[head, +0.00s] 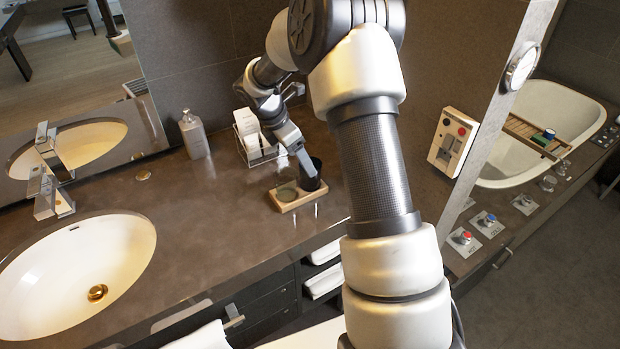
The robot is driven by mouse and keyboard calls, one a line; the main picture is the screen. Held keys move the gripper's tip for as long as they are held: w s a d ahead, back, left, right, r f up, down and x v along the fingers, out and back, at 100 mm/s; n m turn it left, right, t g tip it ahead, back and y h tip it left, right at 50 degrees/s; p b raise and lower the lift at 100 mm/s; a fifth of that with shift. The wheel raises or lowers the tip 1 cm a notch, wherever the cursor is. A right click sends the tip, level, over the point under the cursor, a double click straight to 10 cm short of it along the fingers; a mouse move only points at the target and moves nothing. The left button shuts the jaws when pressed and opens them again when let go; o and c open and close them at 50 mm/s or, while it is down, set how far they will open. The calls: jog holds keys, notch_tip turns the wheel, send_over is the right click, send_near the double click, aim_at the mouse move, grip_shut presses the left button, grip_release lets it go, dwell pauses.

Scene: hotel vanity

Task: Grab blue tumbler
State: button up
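A dark tumbler (316,172) stands upright at the right end of a small wooden tray (285,207) on the vanity counter. It looks near black here, and I cannot make out a clear blue. My gripper (306,170) points down at the tumbler, with its finger at or over the left side of the rim. The picture does not show whether it touches the tumbler or whether the fingers are apart. A round greenish dish (287,193) sits in the left part of the tray.
A wire rack (262,153) with white items stands behind the tray. A soap bottle (194,135) is to its left. The sink basin (75,270) and faucet (50,195) are at left. A grey wall (490,100) with a switch panel (453,142) stands at right.

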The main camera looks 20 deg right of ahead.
jog(key=x, duration=0.9)
jog(key=shift+w+d+p, duration=0.2)
jog(key=shift+w+p, duration=0.05)
jog(key=shift+p, duration=0.1)
jog(key=c, duration=1.2)
